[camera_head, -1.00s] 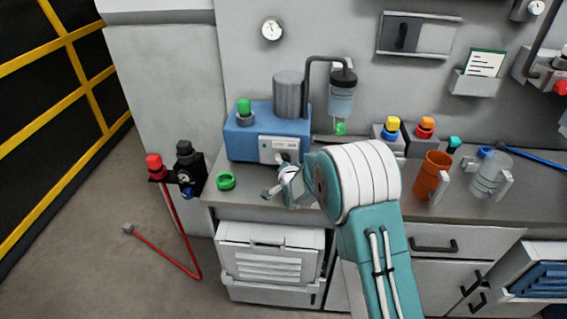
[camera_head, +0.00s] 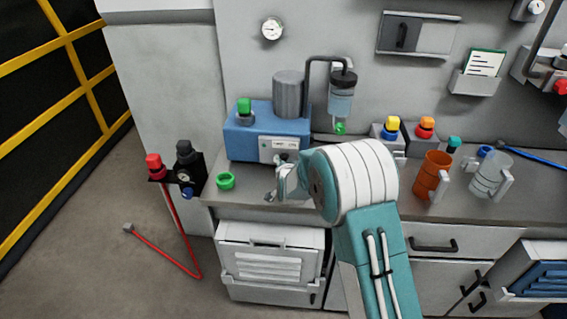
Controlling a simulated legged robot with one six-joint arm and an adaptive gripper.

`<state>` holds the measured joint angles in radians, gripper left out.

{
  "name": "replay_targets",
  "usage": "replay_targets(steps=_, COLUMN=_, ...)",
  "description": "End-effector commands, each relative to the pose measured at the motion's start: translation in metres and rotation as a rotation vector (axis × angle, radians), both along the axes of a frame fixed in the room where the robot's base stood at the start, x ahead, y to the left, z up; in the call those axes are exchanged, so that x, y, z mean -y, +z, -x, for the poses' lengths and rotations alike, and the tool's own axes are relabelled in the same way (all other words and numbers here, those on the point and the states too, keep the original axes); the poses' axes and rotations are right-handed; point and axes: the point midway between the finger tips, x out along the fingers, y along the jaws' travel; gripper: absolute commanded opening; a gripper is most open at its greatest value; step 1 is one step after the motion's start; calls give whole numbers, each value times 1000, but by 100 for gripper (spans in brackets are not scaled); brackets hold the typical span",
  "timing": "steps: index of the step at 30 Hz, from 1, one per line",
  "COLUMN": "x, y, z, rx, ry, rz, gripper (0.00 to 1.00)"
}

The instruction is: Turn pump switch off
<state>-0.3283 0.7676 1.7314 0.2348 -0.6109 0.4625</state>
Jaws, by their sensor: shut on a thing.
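The pump (camera_head: 243,138) is a blue box on the bench, with a grey cylinder and a green-capped knob on top. Its pale front panel (camera_head: 279,144) carries small markings and a green spot. The switch is at the lower right of this panel, largely hidden by my gripper. My gripper (camera_head: 277,182) is right in front of the panel, below its lower edge in the picture. It is shut on what appears to be the pump switch. The contact is too small and covered to see clearly, and I cannot read the switch's position.
A black and red valve fitting (camera_head: 188,168) with a red hose stands off the bench's left end. An orange mug (camera_head: 431,176) and clear jug (camera_head: 489,175) stand right.

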Motion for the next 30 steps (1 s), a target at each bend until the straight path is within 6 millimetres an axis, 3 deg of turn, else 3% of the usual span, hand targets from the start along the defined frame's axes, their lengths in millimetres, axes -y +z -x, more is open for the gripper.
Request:
replay_targets(steps=1, x=0, y=-5, z=2, rx=-10, ry=1, rz=3, gripper=8)
replay_targets(steps=2, x=0, y=-5, z=2, rx=-10, ry=1, rz=3, gripper=65)
replay_targets(steps=3, x=0, y=-4, z=2, rx=-9, ry=1, rz=3, gripper=83)
replay_targets(steps=4, x=0, y=-4, z=1, rx=-9, ry=1, rz=3, gripper=90)
replay_targets(steps=19, x=2, y=1, z=6, rx=-2, ry=0, rz=-1, gripper=90)
replay_targets(steps=30, x=12, y=22, z=65, rx=-2, ry=1, rz=-1, gripper=90)
